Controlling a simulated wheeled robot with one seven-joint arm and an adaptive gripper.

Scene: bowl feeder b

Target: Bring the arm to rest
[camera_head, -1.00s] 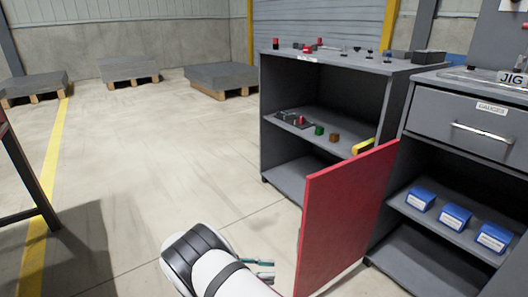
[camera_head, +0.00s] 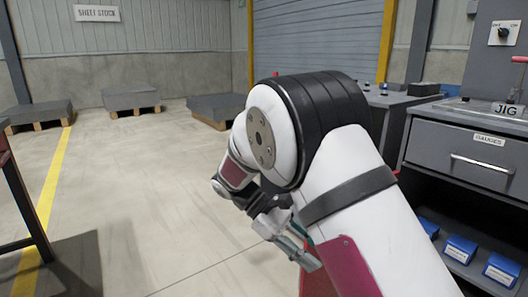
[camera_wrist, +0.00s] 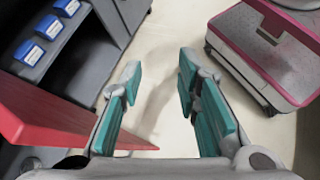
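My arm fills the middle and right of the head view, raised and bent, with its white links and black joint in front of the shelf cabinet. My gripper (camera_head: 300,246) hangs low at the left of the forearm in the head view. In the wrist view my gripper (camera_wrist: 160,78) is open, its two teal-padded fingers apart with only bare floor between them. It holds nothing. The red door panel (camera_wrist: 60,120) is close at the left of the fingers in the wrist view; whether they touch is not clear.
Blue labelled boxes (camera_head: 460,249) sit on the shelf under the grey gauges drawer (camera_head: 465,160); they also show in the wrist view (camera_wrist: 47,27). Low pallets (camera_head: 132,98) stand far back.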

